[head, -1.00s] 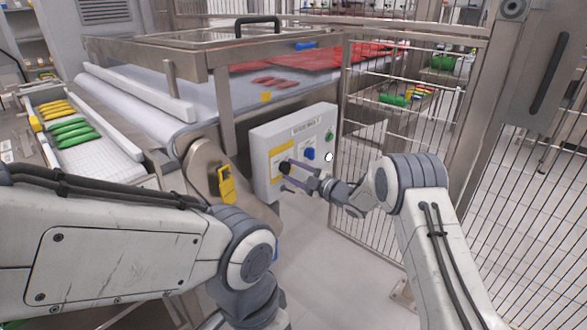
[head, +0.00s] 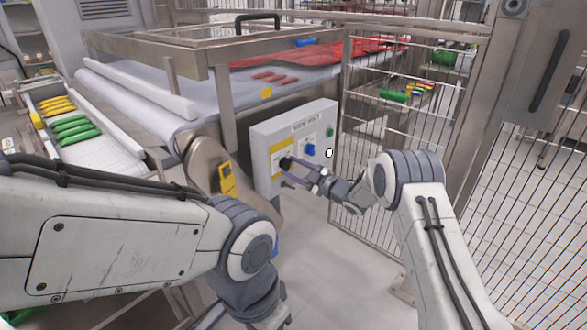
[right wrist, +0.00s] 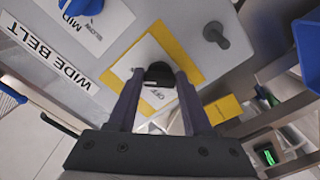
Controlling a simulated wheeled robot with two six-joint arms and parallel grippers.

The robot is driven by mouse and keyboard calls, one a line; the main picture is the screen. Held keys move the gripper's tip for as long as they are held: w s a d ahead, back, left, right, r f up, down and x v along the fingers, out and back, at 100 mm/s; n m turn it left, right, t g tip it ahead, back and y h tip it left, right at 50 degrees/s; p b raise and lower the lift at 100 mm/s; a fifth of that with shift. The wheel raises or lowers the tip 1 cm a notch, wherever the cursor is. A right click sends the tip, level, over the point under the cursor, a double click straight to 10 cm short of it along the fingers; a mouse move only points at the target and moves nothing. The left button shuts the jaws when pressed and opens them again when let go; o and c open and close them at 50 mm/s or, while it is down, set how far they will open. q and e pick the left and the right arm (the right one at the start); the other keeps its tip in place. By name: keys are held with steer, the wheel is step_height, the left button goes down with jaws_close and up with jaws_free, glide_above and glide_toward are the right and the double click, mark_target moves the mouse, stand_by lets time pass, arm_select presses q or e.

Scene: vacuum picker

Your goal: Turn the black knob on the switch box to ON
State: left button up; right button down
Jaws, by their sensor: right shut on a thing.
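The grey switch box (head: 262,150) stands beside the belt machine, with a black knob (head: 285,163) on a yellow-bordered plate at its left part. My right gripper (head: 290,172) reaches it from the right and is shut on the black knob. In the right wrist view the two fingers (right wrist: 160,82) lie on either side of the black knob (right wrist: 158,73). The word OFF shows between the fingers, close to the knob. I cannot see an ON mark. My left arm crosses the lower left of the head view; its gripper is out of view.
A blue knob (head: 309,151) and a green button (head: 330,131) sit right of the black knob. A grey peg (right wrist: 215,35) sticks out of the box near the yellow plate. A wire fence (head: 390,150) stands behind my right arm. A yellow-marked part (head: 227,180) is left of the box.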

steer(key=shift+c, duration=1.6)
jaws_free()
steer(key=p+v, duration=0.1)
steer(key=v, duration=0.9)
steer(key=shift+d, duration=0.25)
steer(key=shift+s, duration=0.1)
